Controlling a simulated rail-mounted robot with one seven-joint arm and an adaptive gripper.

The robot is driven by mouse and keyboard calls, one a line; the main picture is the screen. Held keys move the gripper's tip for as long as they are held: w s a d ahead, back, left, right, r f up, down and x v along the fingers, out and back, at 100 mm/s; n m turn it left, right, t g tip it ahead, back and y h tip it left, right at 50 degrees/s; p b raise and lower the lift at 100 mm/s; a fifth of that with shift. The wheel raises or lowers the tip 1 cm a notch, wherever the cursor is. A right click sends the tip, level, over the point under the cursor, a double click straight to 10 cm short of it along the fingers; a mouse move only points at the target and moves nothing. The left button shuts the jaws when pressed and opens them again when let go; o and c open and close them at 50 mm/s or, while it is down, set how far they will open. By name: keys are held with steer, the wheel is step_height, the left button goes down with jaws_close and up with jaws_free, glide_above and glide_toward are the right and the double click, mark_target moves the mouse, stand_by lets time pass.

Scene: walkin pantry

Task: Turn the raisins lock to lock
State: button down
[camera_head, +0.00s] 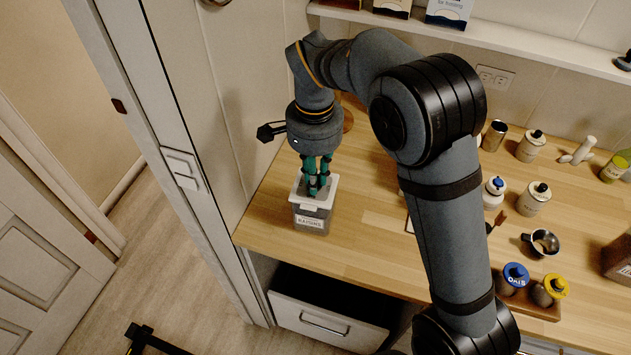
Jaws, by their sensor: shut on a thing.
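The raisins container (310,217) is a clear square canister with dark contents, a white lid (327,190) and a label that seems to read "RAISINS". It stands upright near the left front edge of the wooden counter. My gripper (315,188), with green fingers, points down from above and is shut on a part at the middle of the lid. The fingers hide most of that part, so its shape and the way it points cannot be told.
A wall rises close on the left. A drawer (328,324) sits below the counter's front edge.

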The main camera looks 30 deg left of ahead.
steer(key=m+b, duration=0.2)
steer(key=m, duration=0.1)
steer(key=shift+a+f+m, duration=0.1)
steer(key=shift+f+m, duration=0.05)
steer(key=shift+m, duration=0.25)
steer(key=m+b, duration=0.2)
steer(key=m, duration=0.1)
steer(key=shift+a+m, duration=0.1)
steer(key=shift+m, duration=0.2)
steer(key=m+b, duration=0.2)
steer(key=m, duration=0.3)
steer(key=shift+a+b, duration=0.15)
steer(key=shift+b, duration=0.15)
steer(key=shift+r+m, duration=0.2)
steer(key=shift+m, duration=0.2)
steer(key=c, duration=1.7)
jaws_free()
steer(key=shift+o, duration=0.2)
